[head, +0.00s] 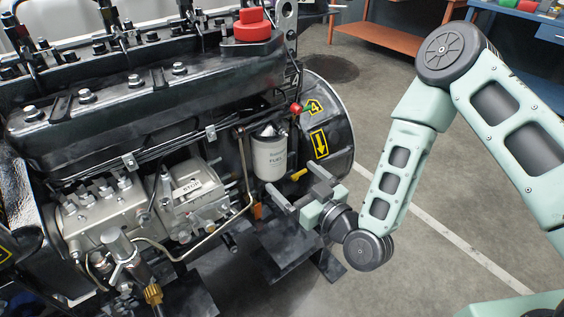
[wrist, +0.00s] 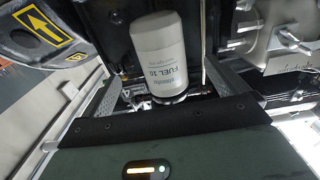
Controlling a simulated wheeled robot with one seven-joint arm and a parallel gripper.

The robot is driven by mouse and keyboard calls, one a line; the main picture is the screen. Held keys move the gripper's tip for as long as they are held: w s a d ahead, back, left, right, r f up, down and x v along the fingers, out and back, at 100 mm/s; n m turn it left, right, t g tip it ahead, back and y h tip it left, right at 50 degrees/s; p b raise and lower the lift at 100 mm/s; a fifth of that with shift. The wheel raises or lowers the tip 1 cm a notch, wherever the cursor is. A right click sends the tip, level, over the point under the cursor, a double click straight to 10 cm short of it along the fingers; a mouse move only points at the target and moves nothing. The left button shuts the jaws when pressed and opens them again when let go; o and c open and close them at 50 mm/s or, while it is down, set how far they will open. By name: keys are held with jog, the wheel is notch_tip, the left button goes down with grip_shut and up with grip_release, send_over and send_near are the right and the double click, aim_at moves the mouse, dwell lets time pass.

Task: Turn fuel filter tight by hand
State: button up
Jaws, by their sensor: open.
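The fuel filter (head: 270,157) is a white-grey canister with a "FUEL" label, hanging upright from its mount on the engine's side. My gripper (head: 291,190) is open and empty, below and slightly right of the filter in the head view, with its fingers pointing toward the engine. In the wrist view the filter (wrist: 162,48) appears upside down, beyond and between the two spread fingers of my gripper (wrist: 160,88). No contact between fingers and filter shows.
The engine block (head: 150,110) fills the left. A black flywheel housing (head: 330,125) with yellow arrow labels is right of the filter. Pipes and a silver pump (head: 190,195) lie to its left. A yellow-handled part (head: 299,174) sits near my fingers. Open floor (head: 440,170) lies right.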

aim_at(271, 158)
jog(key=shift+x, duration=4.75)
jog(key=shift+a, duration=0.1)
jog(key=shift+r, duration=0.1)
jog(key=c, duration=1.4)
